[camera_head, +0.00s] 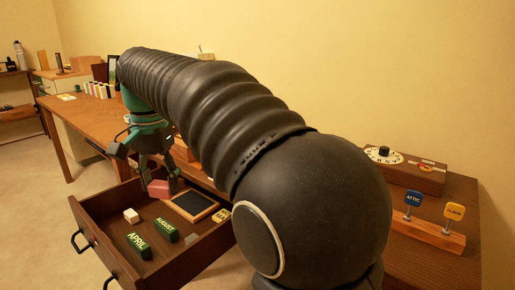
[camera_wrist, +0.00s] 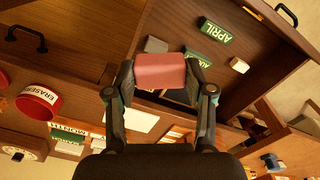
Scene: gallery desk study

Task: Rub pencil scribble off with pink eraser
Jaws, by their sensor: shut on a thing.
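My gripper (camera_head: 158,180) is shut on the pink eraser (camera_head: 158,189), holding it above the open drawer (camera_head: 112,215). In the wrist view the eraser (camera_wrist: 160,70) sits between the two fingertips (camera_wrist: 160,80) and hides part of what lies below. A small wood-framed dark board (camera_head: 193,205) lies in the drawer, right of the eraser in the head view. I cannot make out any pencil scribble in either view.
The drawer also holds green APRIL (camera_head: 139,245) and AUGUST (camera_head: 166,232) blocks and a white block (camera_head: 131,215). A red ERASERS holder (camera_wrist: 38,100) shows in the wrist view. Blue and yellow tags (camera_head: 412,198) stand on the desk at right.

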